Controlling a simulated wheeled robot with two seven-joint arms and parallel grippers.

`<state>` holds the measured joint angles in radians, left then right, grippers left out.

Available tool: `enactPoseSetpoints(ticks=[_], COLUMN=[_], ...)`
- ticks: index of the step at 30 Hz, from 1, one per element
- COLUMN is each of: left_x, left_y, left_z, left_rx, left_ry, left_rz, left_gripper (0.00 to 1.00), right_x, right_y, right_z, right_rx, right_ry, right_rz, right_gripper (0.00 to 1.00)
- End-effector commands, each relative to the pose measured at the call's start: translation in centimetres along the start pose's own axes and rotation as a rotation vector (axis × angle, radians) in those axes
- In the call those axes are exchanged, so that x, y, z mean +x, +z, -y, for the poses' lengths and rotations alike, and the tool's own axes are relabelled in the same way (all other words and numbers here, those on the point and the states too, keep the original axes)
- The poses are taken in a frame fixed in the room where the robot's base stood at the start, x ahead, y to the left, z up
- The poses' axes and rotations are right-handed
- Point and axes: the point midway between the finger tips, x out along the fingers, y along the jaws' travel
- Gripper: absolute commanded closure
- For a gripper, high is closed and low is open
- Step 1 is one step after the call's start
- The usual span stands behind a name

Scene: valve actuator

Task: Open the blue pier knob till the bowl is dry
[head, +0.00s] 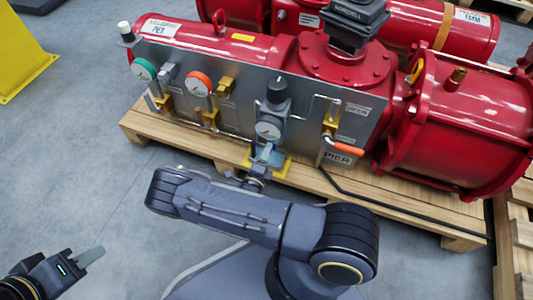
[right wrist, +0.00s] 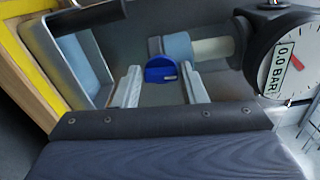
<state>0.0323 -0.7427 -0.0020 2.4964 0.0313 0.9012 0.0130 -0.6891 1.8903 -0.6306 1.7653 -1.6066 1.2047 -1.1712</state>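The blue knob (right wrist: 160,70) shows in the right wrist view, on the end of a pale blue, cylinder-like bowl (right wrist: 179,47). My right gripper (right wrist: 160,88) is open, with one finger on each side of the knob and a visible gap to each. In the head view the right gripper (head: 259,172) is low at the panel, below the middle gauge (head: 268,130), and its arm hides part of that spot. The liquid level in the bowl cannot be made out.
A gauge marked 0.0 BAR (right wrist: 285,60) is close beside the bowl. An orange-handled lever (head: 348,149) is right of my right gripper. Green (head: 144,69) and orange (head: 199,84) gauges are to the left. The red actuator (head: 462,125) rests on a wooden pallet (head: 400,213).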

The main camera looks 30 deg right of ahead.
Motion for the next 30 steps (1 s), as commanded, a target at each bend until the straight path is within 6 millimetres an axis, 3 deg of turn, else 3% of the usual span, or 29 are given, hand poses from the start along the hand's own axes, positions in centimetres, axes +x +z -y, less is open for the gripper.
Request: enactPoseSetpoints(ticks=[4, 20, 30], left_x=[0.0, 0.02, 0.37], left_y=[0.0, 0.01, 0.19], left_z=[0.0, 0.01, 0.17], left_rx=[0.0, 0.0, 0.0], left_ry=[0.0, 0.0, 0.0], left_rz=[0.0, 0.0, 0.0], left_gripper=[0.64, 0.64, 0.64], right_x=[0.0, 0.03, 0.04], right_y=[0.01, -0.04, -0.11], right_z=[0.0, 0.05, 0.19], right_rx=[0.001, 0.035, 0.451], right_ry=[0.0, -0.001, -0.001], right_rz=[0.0, -0.001, -0.002], right_gripper=[0.44, 0.44, 0.44])
